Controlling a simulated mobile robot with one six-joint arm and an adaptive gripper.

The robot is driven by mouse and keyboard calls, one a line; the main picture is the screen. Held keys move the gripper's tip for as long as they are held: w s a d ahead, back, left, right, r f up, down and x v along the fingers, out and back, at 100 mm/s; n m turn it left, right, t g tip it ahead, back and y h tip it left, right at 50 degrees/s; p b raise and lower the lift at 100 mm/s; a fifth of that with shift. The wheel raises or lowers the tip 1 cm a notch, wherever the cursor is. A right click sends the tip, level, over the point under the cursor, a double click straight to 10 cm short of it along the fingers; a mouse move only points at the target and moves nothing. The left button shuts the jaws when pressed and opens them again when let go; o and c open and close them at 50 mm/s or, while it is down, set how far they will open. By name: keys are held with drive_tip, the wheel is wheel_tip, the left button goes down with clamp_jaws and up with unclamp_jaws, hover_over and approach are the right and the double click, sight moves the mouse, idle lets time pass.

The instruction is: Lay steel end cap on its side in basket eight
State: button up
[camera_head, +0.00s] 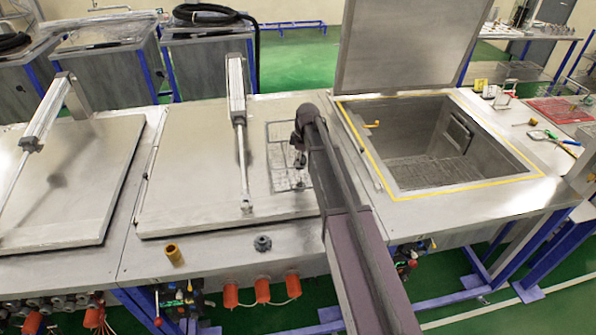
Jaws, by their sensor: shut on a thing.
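My arm reaches up the middle of the view, and my gripper (299,158) is at its far end, above a wire basket (280,134). The basket lies on the flat metal lid in the middle. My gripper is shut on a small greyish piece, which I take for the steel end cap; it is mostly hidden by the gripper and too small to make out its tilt. My arm covers the basket's right side. I cannot read a number on the basket.
A brass-coloured cylinder (173,254) and a dark ribbed knob (262,243) stand on the front ledge. A pneumatic cylinder (237,100) rises behind the basket's left. An open tank (440,187) with a raised lid (400,45) is at right. Tools and a red tray (560,110) lie beyond.

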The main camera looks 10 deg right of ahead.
sight(304, 160)
drive_tip(key=shift+f, duration=0.1)
idle(0.3)
drive_tip(key=shift+f+b, duration=1.85)
drive_tip(key=shift+f, duration=0.15)
drive_tip(key=o, duration=1.3)
drive_tip(key=shift+r, duration=0.25)
drive_tip(key=r+p, duration=0.4)
drive_tip(key=d+r+p, duration=0.1)
drive_tip(key=r+p, duration=0.6)
drive_tip(key=p, duration=0.1)
drive_tip(key=shift+s+d+r, duration=0.25)
drive_tip(key=shift+s+r, duration=0.15)
